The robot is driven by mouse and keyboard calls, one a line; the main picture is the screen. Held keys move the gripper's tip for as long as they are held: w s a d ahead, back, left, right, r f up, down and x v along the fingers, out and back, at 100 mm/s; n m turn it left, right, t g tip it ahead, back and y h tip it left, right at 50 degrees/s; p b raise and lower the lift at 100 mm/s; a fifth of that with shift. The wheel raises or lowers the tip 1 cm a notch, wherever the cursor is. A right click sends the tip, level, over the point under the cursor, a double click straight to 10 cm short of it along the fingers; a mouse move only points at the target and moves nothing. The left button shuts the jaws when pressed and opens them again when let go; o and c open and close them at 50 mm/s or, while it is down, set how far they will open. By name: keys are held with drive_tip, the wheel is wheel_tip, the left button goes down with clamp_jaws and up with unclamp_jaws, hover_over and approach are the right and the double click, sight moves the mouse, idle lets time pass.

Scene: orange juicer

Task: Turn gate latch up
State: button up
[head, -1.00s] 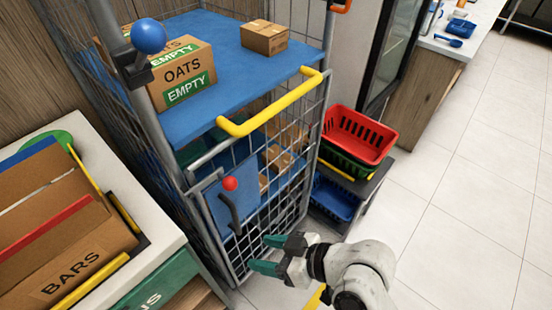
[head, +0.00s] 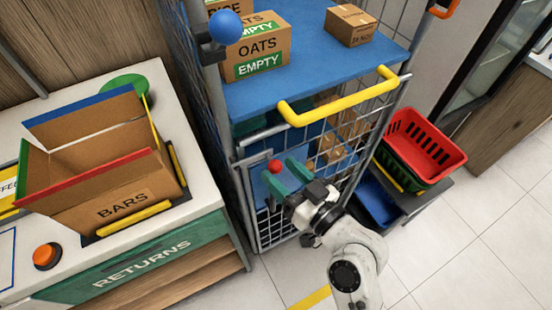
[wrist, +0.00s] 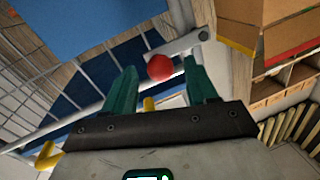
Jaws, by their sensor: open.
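The gate latch's red knob (head: 275,167) is on the front of the wire cage cart, below the yellow handle. In the wrist view the red knob (wrist: 160,67) appears between the spread fingertips. I cannot tell whether either finger touches it. The mesh gate (head: 262,222) stands upright at the cart front.
A yellow handle (head: 340,100) crosses the cart front above my gripper. The blue shelf (head: 300,80) carries OATS and smaller boxes. Red and green baskets (head: 425,140) stand at right. A returns counter (head: 200,200) with an open BARS box (head: 125,207) is at left. Tiled floor is clear at right.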

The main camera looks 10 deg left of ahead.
drive_tip(key=shift+x, duration=1.5)
clamp_jaws()
